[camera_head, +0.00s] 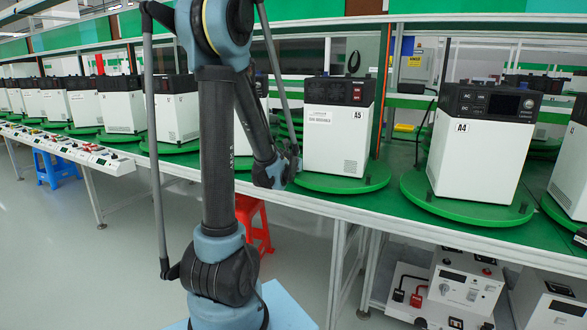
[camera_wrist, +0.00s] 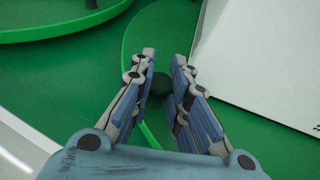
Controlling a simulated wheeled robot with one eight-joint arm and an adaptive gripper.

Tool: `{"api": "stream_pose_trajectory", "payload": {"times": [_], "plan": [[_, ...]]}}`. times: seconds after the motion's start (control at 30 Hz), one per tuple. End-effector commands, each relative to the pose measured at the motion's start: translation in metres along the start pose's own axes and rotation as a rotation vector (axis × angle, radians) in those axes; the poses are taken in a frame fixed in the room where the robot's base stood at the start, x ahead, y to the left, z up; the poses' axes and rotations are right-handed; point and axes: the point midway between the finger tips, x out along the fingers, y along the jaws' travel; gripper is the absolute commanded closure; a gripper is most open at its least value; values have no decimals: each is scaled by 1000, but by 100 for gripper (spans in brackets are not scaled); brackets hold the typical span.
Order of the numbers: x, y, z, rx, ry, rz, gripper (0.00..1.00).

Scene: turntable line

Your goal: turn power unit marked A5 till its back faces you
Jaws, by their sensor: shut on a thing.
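The power unit marked A5 (camera_head: 337,125) is a white box with a black top part with red controls. My gripper (camera_head: 284,170) is low at the turntable's left edge. In the wrist view its fingers (camera_wrist: 165,80) are on either side of a dark green knob (camera_wrist: 187,86) at the turntable's rim (camera_wrist: 128,40), shut on it. The fingers partly hide the knob.
Unit A4 (camera_head: 478,150) stands on its own turntable (camera_head: 470,212) to the right. More white units (camera_head: 120,108) stand in a row at left. A neighbouring turntable (camera_wrist: 60,30) lies close in the wrist view. A red stool (camera_head: 253,222) is under the bench.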

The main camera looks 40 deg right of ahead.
Motion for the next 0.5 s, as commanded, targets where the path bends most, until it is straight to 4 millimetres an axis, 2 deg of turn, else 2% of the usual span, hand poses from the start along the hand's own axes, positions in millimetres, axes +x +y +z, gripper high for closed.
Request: {"api": "stream_pose_trajectory", "payload": {"times": [0.27, 0.3, 0.37, 0.5], "plan": [[1, 2, 1, -4, -1, 2, 100], [1, 3, 1, -4, -1, 2, 78], [1, 3, 1, -4, -1, 2, 64], [0, 5, 1, -4, -1, 5, 64]]}}
